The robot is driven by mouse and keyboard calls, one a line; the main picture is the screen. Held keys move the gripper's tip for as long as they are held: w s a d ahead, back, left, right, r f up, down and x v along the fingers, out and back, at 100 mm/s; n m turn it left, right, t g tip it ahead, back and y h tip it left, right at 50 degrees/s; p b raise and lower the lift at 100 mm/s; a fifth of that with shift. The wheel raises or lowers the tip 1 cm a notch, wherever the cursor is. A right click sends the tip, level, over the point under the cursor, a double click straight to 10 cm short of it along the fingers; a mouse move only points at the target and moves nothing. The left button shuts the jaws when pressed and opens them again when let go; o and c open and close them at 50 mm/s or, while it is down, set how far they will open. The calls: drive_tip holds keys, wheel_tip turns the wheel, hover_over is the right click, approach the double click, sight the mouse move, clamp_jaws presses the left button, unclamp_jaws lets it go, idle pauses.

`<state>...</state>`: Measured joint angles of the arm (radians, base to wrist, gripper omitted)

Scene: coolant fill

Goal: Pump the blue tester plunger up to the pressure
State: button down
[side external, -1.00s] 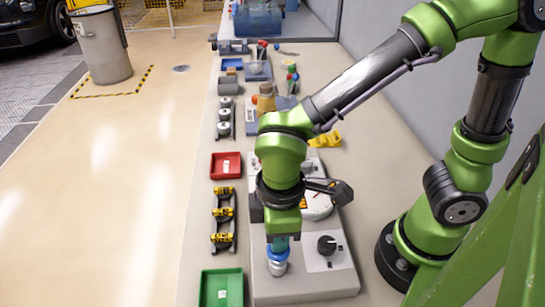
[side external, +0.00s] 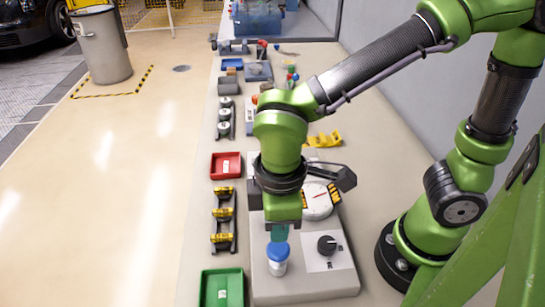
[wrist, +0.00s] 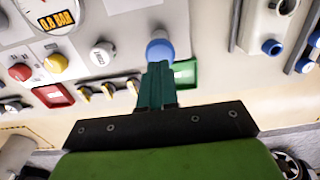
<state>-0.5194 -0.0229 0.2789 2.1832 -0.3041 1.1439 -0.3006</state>
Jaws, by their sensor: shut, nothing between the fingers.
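The blue tester plunger (side external: 277,251) stands upright on its pale cylinder at the near end of the grey tester housing (side external: 300,288). Its round blue cap also shows in the wrist view (wrist: 160,50), just beyond my fingertips. My gripper (side external: 279,233) points down, with its teal fingers together and empty, directly above the cap. Whether the tips touch the cap or sit slightly clear I cannot tell. The white dial gauge (side external: 317,201) is partly hidden by my wrist. A digital display (wrist: 57,19) at the wrist view's upper left reads in BAR, starting with zero; its last digit is unclear.
A black knob (side external: 327,245) sits right of the plunger. A green tray (side external: 222,290) and a red tray (side external: 225,165) lie to the left, with a rack of yellow-banded parts (side external: 222,213) between them. A yellow bracket (side external: 323,139) lies behind the tester.

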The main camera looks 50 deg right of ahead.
sight(275, 247)
wheel_tip(275, 247, up, 9)
drive_tip(key=shift+w+f, duration=0.1)
drive_tip(key=shift+f, duration=0.05)
idle(1.2)
drive_tip(key=w+d+r+m+t+y, duration=0.1)
drive_tip(key=w+d+m+t+y, duration=0.1)
drive_tip(key=d+m+t, duration=0.5)
drive_tip(key=w+d+m, duration=0.1)
drive_tip(key=d+m, duration=0.5)
drive_tip(key=d, duration=0.5)
idle(4.0)
